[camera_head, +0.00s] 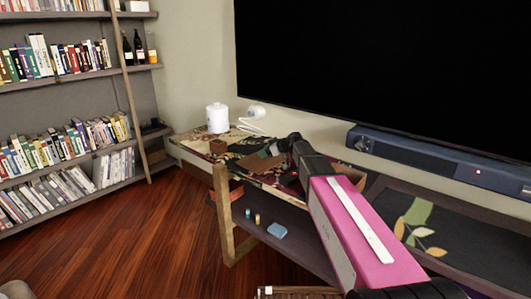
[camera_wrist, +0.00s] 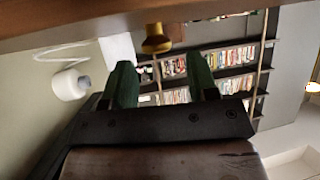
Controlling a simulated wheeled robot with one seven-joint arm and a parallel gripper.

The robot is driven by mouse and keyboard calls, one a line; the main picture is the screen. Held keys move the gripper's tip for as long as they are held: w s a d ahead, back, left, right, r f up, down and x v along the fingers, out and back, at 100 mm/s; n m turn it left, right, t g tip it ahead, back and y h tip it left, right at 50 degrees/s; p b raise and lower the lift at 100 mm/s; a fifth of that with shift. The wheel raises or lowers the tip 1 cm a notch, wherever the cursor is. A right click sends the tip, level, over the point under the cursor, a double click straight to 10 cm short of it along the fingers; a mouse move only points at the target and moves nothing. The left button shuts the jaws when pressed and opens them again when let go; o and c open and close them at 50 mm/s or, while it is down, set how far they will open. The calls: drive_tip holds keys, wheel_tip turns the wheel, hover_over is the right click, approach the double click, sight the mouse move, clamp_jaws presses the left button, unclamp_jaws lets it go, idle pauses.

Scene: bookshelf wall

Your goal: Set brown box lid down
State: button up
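A flat brown piece (camera_head: 258,163), which looks like the brown box lid, lies at a tilt on the cluttered table, just left of my gripper. My gripper (camera_head: 290,143) is low over the table; its fingertips are small and dark in the head view. In the wrist view, the green fingers of my gripper (camera_wrist: 163,80) stand apart, with the background showing between them. I see nothing held there. A brown box (camera_head: 350,174) is partly hidden behind my arm. Whether the lid touches my gripper I cannot tell.
The table (camera_head: 190,136) also holds a small brown block (camera_head: 218,146) and a white cylinder (camera_head: 217,118). A white device with a coiled cord (camera_head: 256,111) is behind. A soundbar (camera_head: 430,158) and large screen (camera_head: 390,70) stand close on the right. The wooden floor at left is clear.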

drive_tip(key=shift+r, duration=0.15)
drive_tip(key=v, duration=1.2)
drive_tip(key=shift+r, duration=0.45)
